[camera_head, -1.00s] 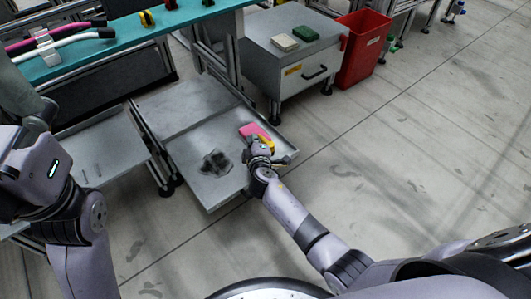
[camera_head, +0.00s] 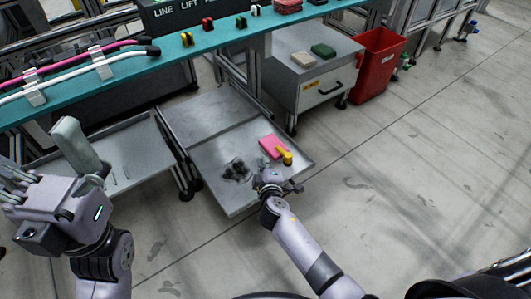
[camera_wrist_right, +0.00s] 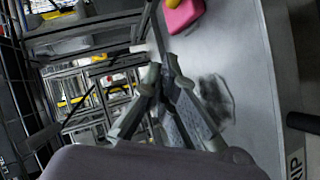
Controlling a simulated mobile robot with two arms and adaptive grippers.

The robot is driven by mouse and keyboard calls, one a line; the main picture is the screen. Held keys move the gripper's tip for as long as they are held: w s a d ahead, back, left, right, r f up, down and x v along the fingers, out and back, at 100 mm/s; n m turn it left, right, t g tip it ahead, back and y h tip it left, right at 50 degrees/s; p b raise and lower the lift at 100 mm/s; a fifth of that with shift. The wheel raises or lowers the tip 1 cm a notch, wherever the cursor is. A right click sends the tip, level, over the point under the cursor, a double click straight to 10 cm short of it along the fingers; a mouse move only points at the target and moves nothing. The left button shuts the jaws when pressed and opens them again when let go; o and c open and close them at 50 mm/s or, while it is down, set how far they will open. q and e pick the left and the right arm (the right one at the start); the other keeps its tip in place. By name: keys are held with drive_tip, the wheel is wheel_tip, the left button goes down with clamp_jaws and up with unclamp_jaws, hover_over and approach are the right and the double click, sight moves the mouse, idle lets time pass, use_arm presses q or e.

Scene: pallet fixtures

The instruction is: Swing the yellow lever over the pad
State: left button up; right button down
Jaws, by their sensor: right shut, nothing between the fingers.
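The pink pad (camera_head: 270,145) lies on the grey tray table (camera_head: 228,207). The yellow lever (camera_head: 286,156) is at the pad's near right edge, and its upper end appears to overlap that edge. My right gripper (camera_head: 269,176) is shut and empty, just on the near side of the lever and apart from it. In the right wrist view the shut fingertips (camera_wrist_right: 168,62) point towards the pad (camera_wrist_right: 184,15), with a bit of the lever (camera_wrist_right: 201,4) at the top edge. My left gripper (camera_head: 12,178) is at the far left, its fingers unclear.
A dark patch (camera_head: 236,169) is on the tray left of my right gripper. A grey drawer cabinet (camera_head: 305,88) and a red bin (camera_head: 377,68) stand behind it. The teal bench shelf (camera_head: 215,50) runs across the top left. Floor on the right is clear.

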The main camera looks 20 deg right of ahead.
drive_tip(key=shift+p+v, duration=0.35)
drive_tip(key=shift+v, duration=1.4)
drive_tip(key=shift+w+a, duration=0.1)
drive_tip(key=shift+a, duration=0.1)
